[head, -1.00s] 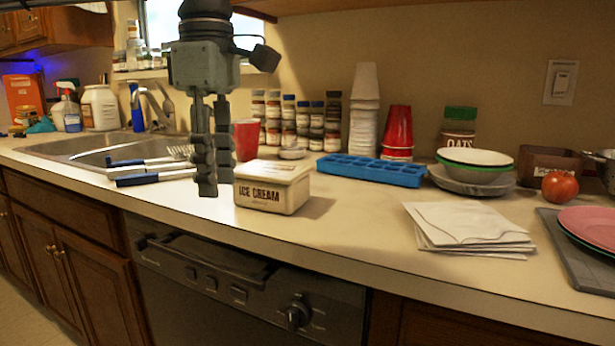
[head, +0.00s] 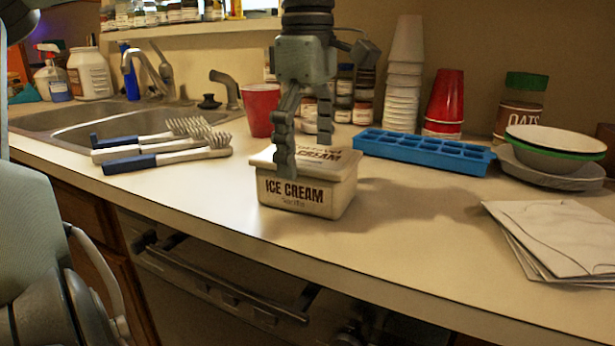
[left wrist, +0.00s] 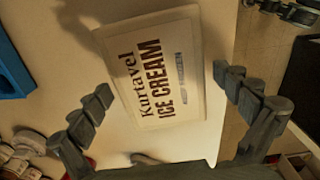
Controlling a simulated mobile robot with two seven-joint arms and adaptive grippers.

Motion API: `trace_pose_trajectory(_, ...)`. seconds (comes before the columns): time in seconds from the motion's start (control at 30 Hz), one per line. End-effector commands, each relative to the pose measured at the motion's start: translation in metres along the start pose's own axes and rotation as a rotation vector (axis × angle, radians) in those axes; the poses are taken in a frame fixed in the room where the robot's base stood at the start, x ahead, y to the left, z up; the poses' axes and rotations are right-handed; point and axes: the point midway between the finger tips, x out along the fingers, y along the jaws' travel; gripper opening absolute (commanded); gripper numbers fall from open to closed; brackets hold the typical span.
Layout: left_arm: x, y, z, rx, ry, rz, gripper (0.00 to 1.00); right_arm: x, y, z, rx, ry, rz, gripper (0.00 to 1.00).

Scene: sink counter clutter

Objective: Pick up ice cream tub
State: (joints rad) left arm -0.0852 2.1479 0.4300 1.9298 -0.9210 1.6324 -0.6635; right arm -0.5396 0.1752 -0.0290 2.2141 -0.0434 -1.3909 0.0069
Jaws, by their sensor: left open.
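The ice cream tub (head: 305,193) is a cream-coloured box with a lid and dark lettering, standing on the counter near its front edge. My left gripper (head: 304,158) is open and points down over the tub, with one finger in front of its lid and the other toward the back. In the left wrist view the tub's lid (left wrist: 155,70) lies between the two spread fingers of the gripper (left wrist: 165,100). Nothing is held. My right gripper is not in view.
Several brushes (head: 165,145) lie left of the tub beside the sink (head: 100,122). A red cup (head: 261,110) stands behind it. A blue ice tray (head: 422,152) is behind right, with stacked cups (head: 404,75) beyond. Paper sheets (head: 555,240) lie right; the counter between is clear.

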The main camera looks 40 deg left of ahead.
Motion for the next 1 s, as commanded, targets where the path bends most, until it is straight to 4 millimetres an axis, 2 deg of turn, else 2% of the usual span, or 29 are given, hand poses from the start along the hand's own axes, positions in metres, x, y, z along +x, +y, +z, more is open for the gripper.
trace_pose_trajectory(0.1,0.021,0.0,-0.001,0.001,0.0,-0.005,1.0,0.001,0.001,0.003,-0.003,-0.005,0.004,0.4)
trace_pose_trajectory(0.17,0.027,0.0,-0.001,0.001,0.0,-0.003,1.0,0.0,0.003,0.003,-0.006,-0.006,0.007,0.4)
trace_pose_trajectory(0.4,0.03,0.001,-0.001,0.001,0.0,0.0,1.0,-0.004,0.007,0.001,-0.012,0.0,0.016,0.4)
trace_pose_trajectory(0.9,0.03,0.001,-0.001,0.001,0.0,-0.001,0.39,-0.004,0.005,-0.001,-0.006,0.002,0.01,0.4)
trace_pose_trajectory(0.97,0.03,0.001,-0.001,0.001,0.0,-0.002,0.32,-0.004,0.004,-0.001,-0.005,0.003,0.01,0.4)
trace_pose_trajectory(1.0,0.029,0.001,-0.001,0.001,0.0,0.0,0.32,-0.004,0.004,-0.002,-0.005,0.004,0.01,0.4)
